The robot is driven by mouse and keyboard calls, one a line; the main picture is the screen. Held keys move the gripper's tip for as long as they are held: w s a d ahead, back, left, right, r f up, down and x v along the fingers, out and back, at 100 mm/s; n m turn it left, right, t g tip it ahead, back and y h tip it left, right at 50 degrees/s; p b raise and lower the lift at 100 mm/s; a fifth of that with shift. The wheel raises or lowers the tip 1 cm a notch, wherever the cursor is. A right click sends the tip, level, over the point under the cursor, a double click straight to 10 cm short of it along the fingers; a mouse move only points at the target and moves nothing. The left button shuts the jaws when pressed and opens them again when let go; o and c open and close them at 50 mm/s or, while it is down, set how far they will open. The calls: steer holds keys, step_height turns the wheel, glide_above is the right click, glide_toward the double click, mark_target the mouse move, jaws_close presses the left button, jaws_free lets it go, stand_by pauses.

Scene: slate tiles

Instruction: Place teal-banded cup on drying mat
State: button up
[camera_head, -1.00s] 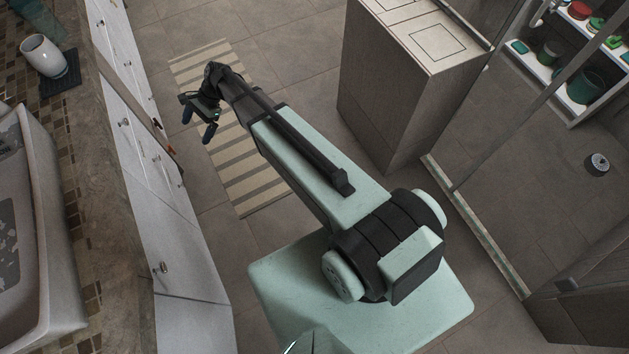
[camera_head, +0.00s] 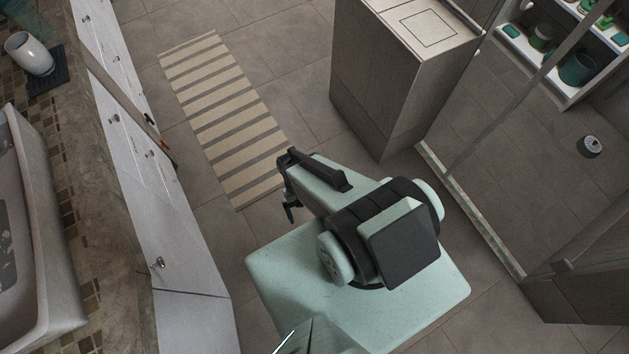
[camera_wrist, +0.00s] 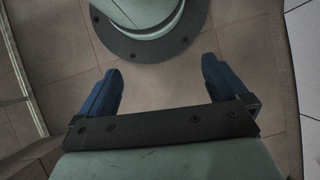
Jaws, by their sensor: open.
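A white cup (camera_head: 30,53) stands upright on a small dark mat (camera_head: 46,82) on the counter at the upper left of the head view. No teal band can be made out on the cup, and whether the mat is the drying mat is not clear. My gripper (camera_wrist: 160,64) is open and empty in the wrist view, its two blue fingers apart over the floor and my own base. In the head view my gripper (camera_head: 291,212) is folded back near my base, partly hidden by the arm, far from the cup.
A white basin (camera_head: 48,250) sits on the counter, above white drawers (camera_head: 125,130). A striped rug (camera_head: 225,120) lies on the floor. A tall cabinet (camera_head: 385,90) and a glass partition stand right; shelves beyond hold green containers (camera_head: 578,68).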

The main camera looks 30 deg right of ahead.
steer(key=shift+n+g+h, duration=0.3)
steer(key=shift+n, duration=0.5)
steer(key=s, duration=0.1)
steer(key=s+d, duration=0.1)
steer(key=s, duration=0.2)
steer(key=shift+d, duration=0.3)
